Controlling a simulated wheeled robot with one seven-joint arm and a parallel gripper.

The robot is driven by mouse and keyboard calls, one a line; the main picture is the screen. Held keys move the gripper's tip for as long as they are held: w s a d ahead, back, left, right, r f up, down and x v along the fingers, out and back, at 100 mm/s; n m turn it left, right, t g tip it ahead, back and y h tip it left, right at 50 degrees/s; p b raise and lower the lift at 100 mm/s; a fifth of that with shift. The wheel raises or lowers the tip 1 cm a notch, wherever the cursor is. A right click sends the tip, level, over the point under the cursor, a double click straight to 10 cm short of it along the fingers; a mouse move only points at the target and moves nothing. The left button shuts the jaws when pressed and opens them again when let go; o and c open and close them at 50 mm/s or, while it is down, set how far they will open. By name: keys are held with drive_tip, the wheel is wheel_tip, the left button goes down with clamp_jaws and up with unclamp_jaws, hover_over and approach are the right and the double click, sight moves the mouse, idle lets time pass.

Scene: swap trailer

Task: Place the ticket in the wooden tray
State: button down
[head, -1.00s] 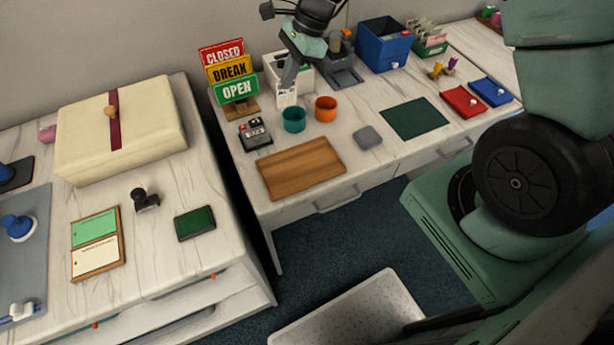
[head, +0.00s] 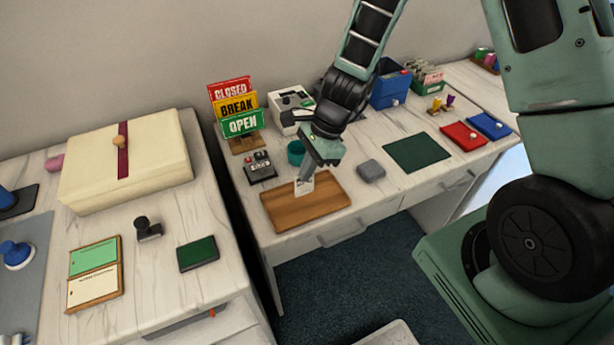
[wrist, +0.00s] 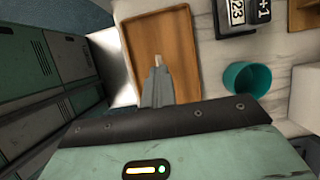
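The ticket (head: 303,187) is a small white slip with dark marks, hanging below my gripper (head: 306,172). My gripper is shut on it and holds it over the wooden tray (head: 328,204), a flat brown rectangle on the far desk. In the wrist view the gripper's fingers (wrist: 157,88) point at the tray (wrist: 178,40), and only a small pale end of the ticket (wrist: 158,61) shows. I cannot tell whether the ticket touches the tray's surface. The tray has nothing else in it.
The sign stand (head: 240,122) and white machine (head: 287,120) are farther back.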

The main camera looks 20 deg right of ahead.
drive_tip(key=shift+f, duration=1)
drive_tip(key=shift+f, duration=0.1)
drive_tip(key=shift+f+b, duration=0.15)
drive_tip(key=shift+b, duration=0.15)
drive_tip(key=c, duration=1.7)
unclamp_jaws()
drive_tip(key=shift+c, duration=0.2)
drive_tip(key=shift+r, duration=0.25)
